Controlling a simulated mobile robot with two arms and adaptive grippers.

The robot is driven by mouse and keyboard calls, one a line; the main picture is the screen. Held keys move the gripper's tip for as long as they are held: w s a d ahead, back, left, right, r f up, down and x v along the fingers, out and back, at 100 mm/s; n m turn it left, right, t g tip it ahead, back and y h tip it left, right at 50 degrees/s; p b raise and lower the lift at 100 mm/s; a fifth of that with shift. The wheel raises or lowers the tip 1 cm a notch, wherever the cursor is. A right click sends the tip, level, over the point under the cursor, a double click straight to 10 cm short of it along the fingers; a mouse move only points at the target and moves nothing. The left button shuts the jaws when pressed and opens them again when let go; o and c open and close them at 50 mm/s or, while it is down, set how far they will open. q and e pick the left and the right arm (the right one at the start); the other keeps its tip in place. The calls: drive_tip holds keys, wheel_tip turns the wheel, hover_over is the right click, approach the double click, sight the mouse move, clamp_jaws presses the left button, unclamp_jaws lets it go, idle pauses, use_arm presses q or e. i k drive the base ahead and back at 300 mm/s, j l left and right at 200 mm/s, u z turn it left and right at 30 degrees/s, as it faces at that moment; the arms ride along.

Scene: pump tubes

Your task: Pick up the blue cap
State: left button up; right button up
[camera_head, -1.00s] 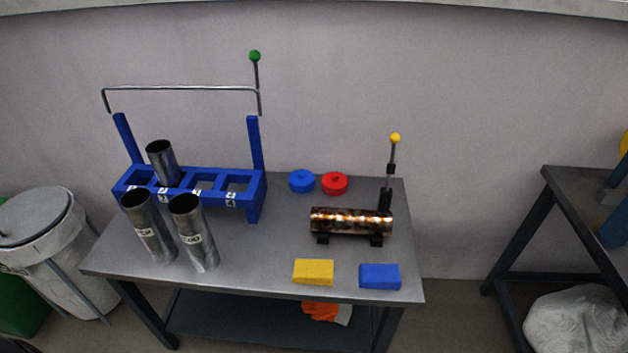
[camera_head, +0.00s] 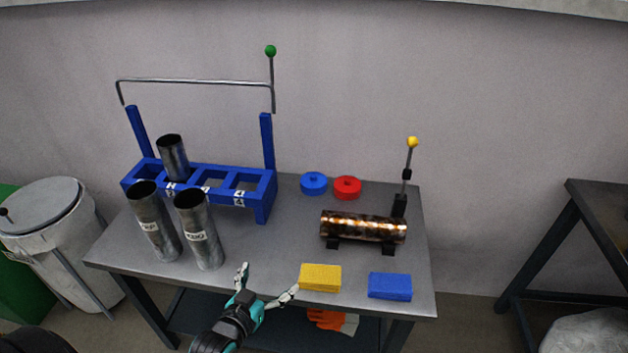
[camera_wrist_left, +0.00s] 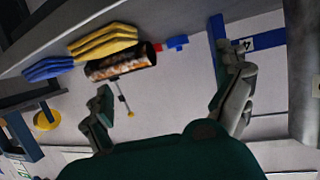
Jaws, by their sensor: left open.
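The blue cap (camera_head: 313,183) is a round disc with a small knob, lying at the back of the grey table, left of the red cap (camera_head: 347,187). The blue cap also shows small in the left wrist view (camera_wrist_left: 177,42). My left gripper (camera_head: 268,281) is at the front edge of the table, left of the yellow block, with its fingers spread and nothing between them. It is well in front of the blue cap and apart from it. Its fingers also show in the left wrist view (camera_wrist_left: 172,98). My right gripper is out of view.
A blue rack (camera_head: 205,185) holds one metal tube; two more tubes (camera_head: 155,225) (camera_head: 200,232) stand in front. A copper-coloured cylinder (camera_head: 362,227) lies on a stand right of centre. Yellow (camera_head: 320,278) and blue (camera_head: 390,286) blocks lie near the front edge. The table's middle is clear.

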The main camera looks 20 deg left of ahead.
sight(312, 183)
drive_tip(key=i+j, duration=0.15)
drive_tip(key=i, duration=0.3)
drive_tip(key=i+j, duration=0.2)
drive_tip(key=i, duration=0.25)
